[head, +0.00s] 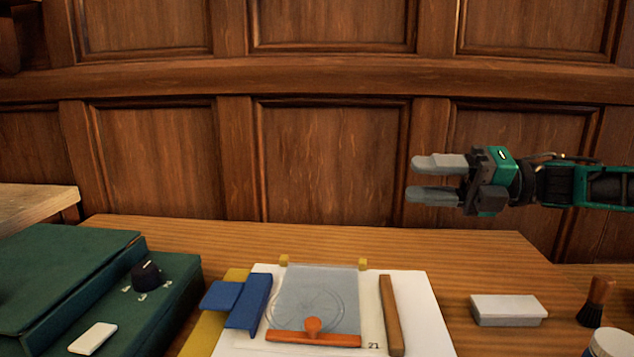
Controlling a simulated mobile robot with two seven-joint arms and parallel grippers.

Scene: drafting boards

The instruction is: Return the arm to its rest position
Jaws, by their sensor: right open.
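My right gripper (437,178) comes in from the right in the head view, raised above the back right part of the wooden table (190,232). Its two grey fingers point left and stand apart with a gap between them. Nothing is between them. The arm behind it is green and black and reaches the right picture edge. My left gripper is not in the picture.
A white sheet (425,320) holds a clear plate (320,292) with an orange handle (313,330). A wooden bar (391,315), blue blocks (247,303), white block (508,309), brush (596,300) and green case (70,275) lie around. The table's back strip is clear.

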